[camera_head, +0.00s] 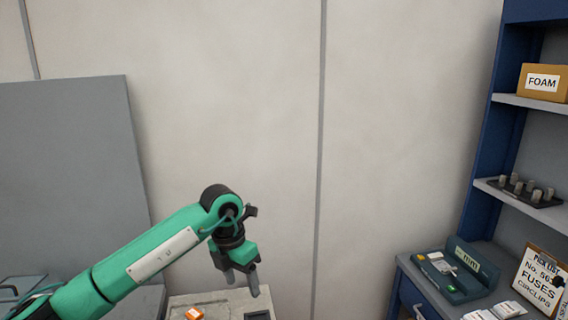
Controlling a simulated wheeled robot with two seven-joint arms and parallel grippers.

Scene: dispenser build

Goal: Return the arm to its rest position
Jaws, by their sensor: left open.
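My left arm comes in from the lower left, green with a pale panel along its link. Its left gripper (242,285) points down above a pale bench top (219,300) at the bottom of the head view. The two grey fingers are apart and nothing shows between them. My right gripper is not in view.
On the bench top are a small orange box (195,313) and a dark tray (257,315), partly cut off. At right stand a blue shelf with a FOAM box (543,82), a dark rack of cylinders (526,191), a green dispenser (462,272) and a PICK LIST clipboard (541,280). Bare wall fills the middle.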

